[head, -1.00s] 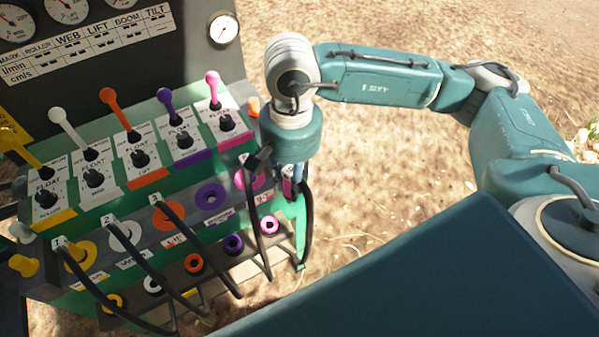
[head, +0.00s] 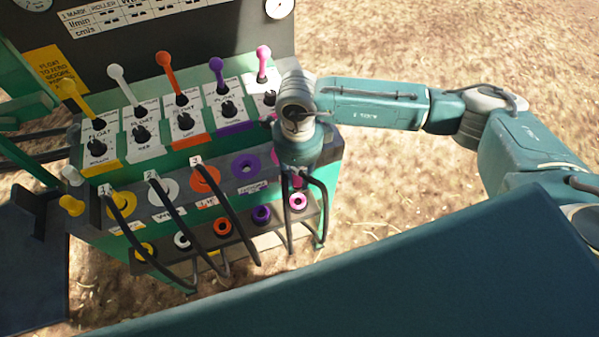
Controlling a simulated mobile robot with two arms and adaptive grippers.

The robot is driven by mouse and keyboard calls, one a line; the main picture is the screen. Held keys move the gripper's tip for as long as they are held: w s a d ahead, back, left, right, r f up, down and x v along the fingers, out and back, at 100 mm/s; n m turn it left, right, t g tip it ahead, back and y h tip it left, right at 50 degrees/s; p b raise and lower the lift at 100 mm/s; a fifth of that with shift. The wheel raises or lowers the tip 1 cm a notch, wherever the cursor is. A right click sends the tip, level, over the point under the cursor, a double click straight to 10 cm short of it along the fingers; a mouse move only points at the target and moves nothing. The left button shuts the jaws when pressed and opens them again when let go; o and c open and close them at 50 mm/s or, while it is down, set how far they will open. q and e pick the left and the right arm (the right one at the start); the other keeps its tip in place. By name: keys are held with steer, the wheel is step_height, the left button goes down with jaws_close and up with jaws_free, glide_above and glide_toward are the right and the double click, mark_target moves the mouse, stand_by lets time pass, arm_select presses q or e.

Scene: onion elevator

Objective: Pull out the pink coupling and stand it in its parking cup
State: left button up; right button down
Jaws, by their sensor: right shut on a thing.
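My right gripper (head: 296,181) points down at the right end of the valve panel. It is shut on the pink coupling, which is mostly hidden under my wrist; black hose hangs from there. The pink-ringed parking cup (head: 297,202) is in the lower row, at its right end, just below the gripper in the picture. I cannot tell the height between them. The pink socket in the upper row is largely hidden behind my wrist. My left gripper is out of view.
Several other hoses are plugged into the yellow, white and orange (head: 205,180) sockets and hang over the lower cup row. A purple cup (head: 261,214) is beside the pink one. Levers (head: 263,62) stand above. Open ground lies to the right.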

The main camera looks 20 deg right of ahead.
mark_target(298, 188)
steer(key=shift+f+b, duration=0.9)
steer(key=shift+f, duration=1.05)
steer(key=shift+f+b, duration=0.9)
steer(key=shift+b, duration=0.05)
steer(key=shift+r, duration=0.1)
steer(key=shift+b, duration=0.55)
steer(key=shift+f+b, duration=1.75)
steer(key=shift+b, duration=0.25)
stand_by(0.5)
